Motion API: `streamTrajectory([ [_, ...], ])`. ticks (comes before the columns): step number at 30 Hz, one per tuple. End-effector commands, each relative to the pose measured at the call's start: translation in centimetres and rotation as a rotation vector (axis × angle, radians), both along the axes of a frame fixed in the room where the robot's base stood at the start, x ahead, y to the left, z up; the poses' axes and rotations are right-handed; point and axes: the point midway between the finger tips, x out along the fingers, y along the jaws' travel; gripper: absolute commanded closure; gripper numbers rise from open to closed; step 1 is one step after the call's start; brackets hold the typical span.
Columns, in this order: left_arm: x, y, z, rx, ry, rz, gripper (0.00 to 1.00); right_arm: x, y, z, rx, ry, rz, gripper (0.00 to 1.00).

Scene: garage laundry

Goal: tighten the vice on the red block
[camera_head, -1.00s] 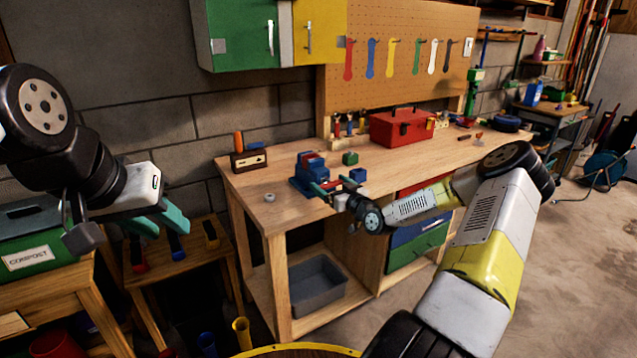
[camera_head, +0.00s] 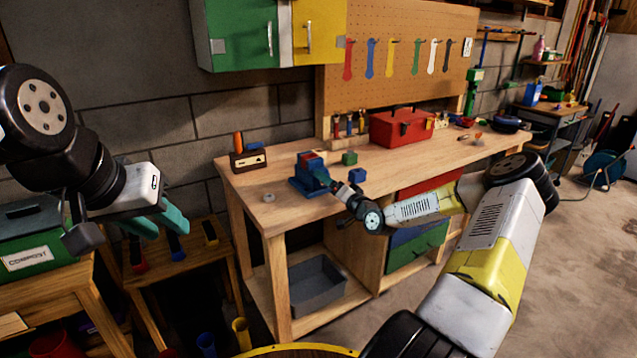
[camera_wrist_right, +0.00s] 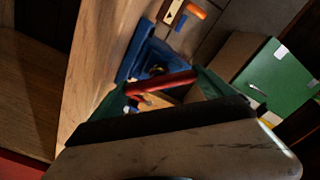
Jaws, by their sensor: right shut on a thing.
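The blue vice (camera_head: 303,185) stands on the workbench near its left end. The red block (camera_head: 313,157) shows as a small red patch at the top of its jaws; how tightly they press it cannot be told. My right gripper (camera_head: 323,179) is at the vice's front, shut on a red bar that looks like the vice handle (camera_wrist_right: 162,82). The right wrist view shows this bar across the green fingers, with the blue vice body (camera_wrist_right: 148,58) behind. My left gripper (camera_head: 165,222) is open and empty, away from the bench, at the left.
On the workbench (camera_head: 400,165) are a green block (camera_head: 349,158), a blue block (camera_head: 357,175), a round grey piece (camera_head: 268,198), a wooden holder (camera_head: 249,159) and a red toolbox (camera_head: 403,127). A grey bin (camera_head: 318,286) sits on the shelf below.

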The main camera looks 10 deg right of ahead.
Motion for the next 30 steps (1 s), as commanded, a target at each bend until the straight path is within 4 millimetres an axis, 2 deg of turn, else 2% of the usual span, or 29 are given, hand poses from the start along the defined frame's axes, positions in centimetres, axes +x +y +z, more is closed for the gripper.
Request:
streamTrajectory([
  [9,0.0,0.0,0.0,0.0,0.0,0.0,0.64,-0.15,-0.19,-0.33,0.075,0.033,-0.002,0.49],
  [22,0.0,0.0,0.0,0.0,0.0,0.0,0.64,-0.15,-0.22,-0.36,0.082,0.036,-0.003,0.5],
  [23,0.0,0.0,0.0,0.0,0.0,0.0,0.64,-0.15,-0.22,-0.36,0.082,0.036,-0.003,0.05],
  [24,0.0,0.0,0.0,0.0,0.0,0.0,0.64,-0.15,-0.23,-0.35,0.082,0.036,-0.003,0.0],
  [30,0.0,0.0,0.0,0.0,0.0,0.0,0.64,-0.08,-0.16,-0.24,0.081,0.033,-0.002,0.0],
])
